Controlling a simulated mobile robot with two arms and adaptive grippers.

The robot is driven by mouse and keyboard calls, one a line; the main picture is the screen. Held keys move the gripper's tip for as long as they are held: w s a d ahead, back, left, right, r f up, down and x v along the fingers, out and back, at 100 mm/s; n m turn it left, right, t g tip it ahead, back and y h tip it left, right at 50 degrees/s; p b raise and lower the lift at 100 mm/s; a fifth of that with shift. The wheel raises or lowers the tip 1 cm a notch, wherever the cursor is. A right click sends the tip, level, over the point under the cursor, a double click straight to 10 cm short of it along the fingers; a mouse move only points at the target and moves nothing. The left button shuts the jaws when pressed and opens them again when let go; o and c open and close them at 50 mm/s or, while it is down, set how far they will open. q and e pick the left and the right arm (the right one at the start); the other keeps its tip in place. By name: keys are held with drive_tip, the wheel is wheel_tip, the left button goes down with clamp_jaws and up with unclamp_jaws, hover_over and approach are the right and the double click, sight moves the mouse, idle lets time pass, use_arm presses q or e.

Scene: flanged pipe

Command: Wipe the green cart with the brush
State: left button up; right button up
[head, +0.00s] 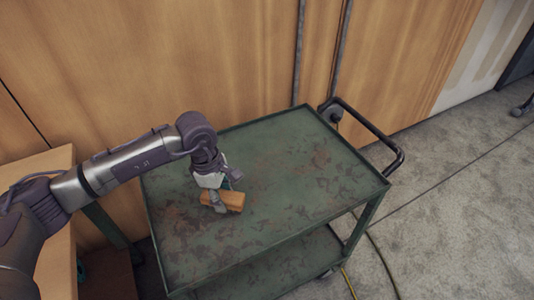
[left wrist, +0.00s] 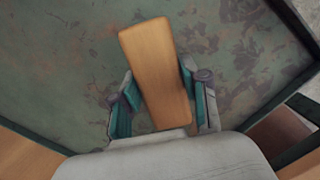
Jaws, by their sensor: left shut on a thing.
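The green cart (head: 293,180) stands against the wooden wall, its top worn with brown rusty patches. My left gripper (head: 219,196) is over the left-middle part of the cart's top. It is shut on the brush (head: 233,201), which shows as a light wooden block. In the left wrist view the brush (left wrist: 155,65) sits between the two teal finger pads and sticks out beyond them. Its bristles are hidden. The brush is low over the cart's top; I cannot tell whether it touches. My right gripper is not in view.
The cart has a raised rim, a lower shelf (head: 265,270) and a black handle (head: 385,140) at its right end. A wooden box-like piece (head: 45,165) stands at the left. Cables (head: 378,262) lie on the grey floor at the right. The cart's top is otherwise clear.

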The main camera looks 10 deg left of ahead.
use_arm(q)
wheel_tip(320, 180, up, 2)
drive_tip(key=shift+w+r+p, duration=0.1)
drive_tip(key=shift+p, duration=0.2)
wheel_tip(320, 180, up, 2)
drive_tip(key=shift+a+r+p, duration=0.1)
drive_tip(key=shift+p, duration=0.4)
drive_tip(key=shift+r, duration=0.35)
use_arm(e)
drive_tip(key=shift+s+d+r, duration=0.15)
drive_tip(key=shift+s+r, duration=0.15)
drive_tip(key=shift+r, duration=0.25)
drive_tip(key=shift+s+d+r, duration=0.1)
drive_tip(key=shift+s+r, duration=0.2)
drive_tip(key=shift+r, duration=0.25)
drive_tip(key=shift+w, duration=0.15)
